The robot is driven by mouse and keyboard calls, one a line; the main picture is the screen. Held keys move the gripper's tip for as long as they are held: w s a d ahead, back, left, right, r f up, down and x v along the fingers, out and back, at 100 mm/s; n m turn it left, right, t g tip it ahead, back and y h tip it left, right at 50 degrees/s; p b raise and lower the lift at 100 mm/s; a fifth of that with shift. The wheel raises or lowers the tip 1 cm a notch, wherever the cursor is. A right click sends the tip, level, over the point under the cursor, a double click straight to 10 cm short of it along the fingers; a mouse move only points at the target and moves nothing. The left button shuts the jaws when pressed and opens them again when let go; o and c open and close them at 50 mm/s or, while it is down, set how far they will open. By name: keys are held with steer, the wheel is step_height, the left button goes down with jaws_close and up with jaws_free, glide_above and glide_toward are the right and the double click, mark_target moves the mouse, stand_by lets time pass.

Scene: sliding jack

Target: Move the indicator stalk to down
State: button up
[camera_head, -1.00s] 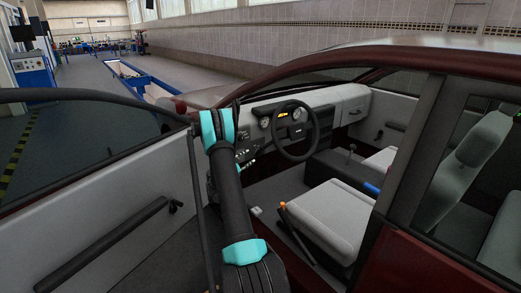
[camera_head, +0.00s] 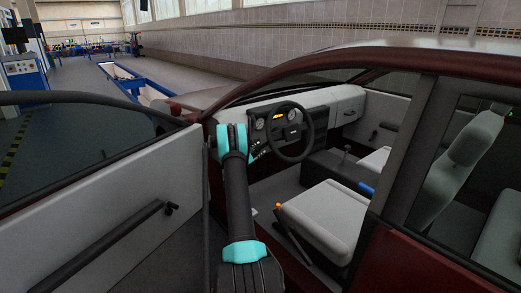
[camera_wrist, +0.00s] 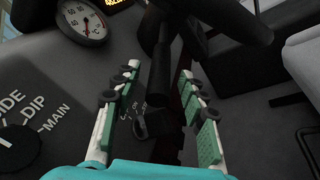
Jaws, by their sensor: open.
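My gripper (camera_wrist: 159,72) is open in the wrist view, with green-padded fingers to the left and right. A dark stalk (camera_wrist: 161,62), which looks like the indicator stalk, hangs between the fingers, with a gap visible on each side. Whether it is level with the pads in depth I cannot tell. The steering wheel (camera_wrist: 225,18) is beyond the fingertips at the top. In the head view the steering wheel (camera_head: 289,133) stands right of my arm; my arm hides the gripper, and I cannot make out the stalk there.
A dark key-like part (camera_wrist: 152,124) sits below the stalk between the fingers. A rotary knob (camera_wrist: 18,147) marked SIDE, DIP, MAIN is at left, a gauge (camera_wrist: 82,20) above it. The open car door (camera_head: 110,205) is left of my arm, the seat (camera_head: 322,218) right.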

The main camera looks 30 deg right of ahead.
mark_target(267, 143)
steer(key=shift+x, duration=1.15)
jaws_close()
